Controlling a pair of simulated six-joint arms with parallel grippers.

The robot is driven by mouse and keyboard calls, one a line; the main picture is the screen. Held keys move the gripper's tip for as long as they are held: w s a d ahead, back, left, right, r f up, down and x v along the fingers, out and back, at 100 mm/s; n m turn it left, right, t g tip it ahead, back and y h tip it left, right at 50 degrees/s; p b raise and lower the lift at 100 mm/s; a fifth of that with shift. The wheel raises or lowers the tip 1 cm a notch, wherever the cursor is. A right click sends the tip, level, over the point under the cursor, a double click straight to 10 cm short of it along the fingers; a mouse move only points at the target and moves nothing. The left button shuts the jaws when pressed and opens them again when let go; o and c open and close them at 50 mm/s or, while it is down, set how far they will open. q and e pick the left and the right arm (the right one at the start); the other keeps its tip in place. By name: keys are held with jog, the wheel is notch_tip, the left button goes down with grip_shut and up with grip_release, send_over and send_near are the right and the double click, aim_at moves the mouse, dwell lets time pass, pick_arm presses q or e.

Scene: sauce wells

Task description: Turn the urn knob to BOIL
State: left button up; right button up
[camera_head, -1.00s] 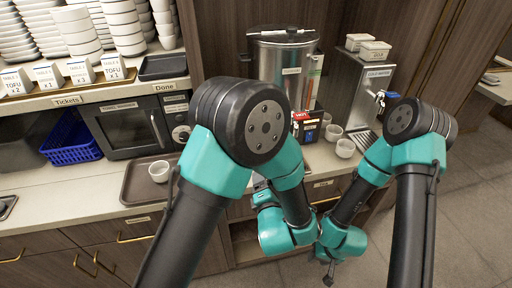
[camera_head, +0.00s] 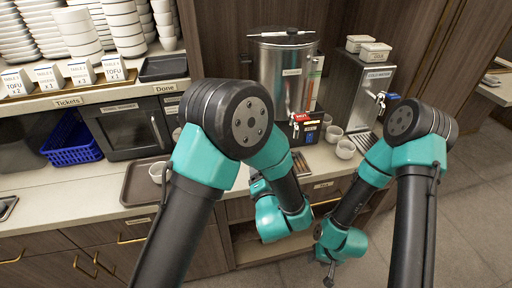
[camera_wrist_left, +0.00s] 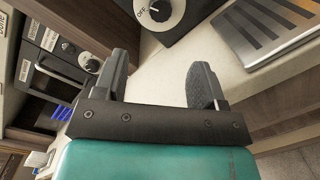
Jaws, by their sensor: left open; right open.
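The steel urn (camera_head: 283,78) stands on the counter at the back, with its red-tagged tap (camera_head: 302,117) in front. In the left wrist view, a black knob (camera_wrist_left: 160,10) on a white dial shows at the top, its white mark toward the word OFF. My left gripper's open, empty jaws (camera_wrist_left: 158,80) point toward the knob's dark housing, apart from it. In the head view the knob and the left jaws are hidden behind my left arm. My right gripper (camera_head: 328,276) hangs low in front of the counter, open and empty.
A slotted drip tray (camera_wrist_left: 262,32) lies right of the knob housing. White cups (camera_head: 345,149) stand right of the urn, near the cold water dispenser (camera_head: 362,85).

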pick_arm(q)
jog(key=w, duration=0.4)
jog(key=w+a, duration=0.1)
jog(key=w, duration=0.8)
jog(key=shift+a, duration=0.35)
jog(key=shift+s, duration=0.1)
jog(key=c, duration=0.9)
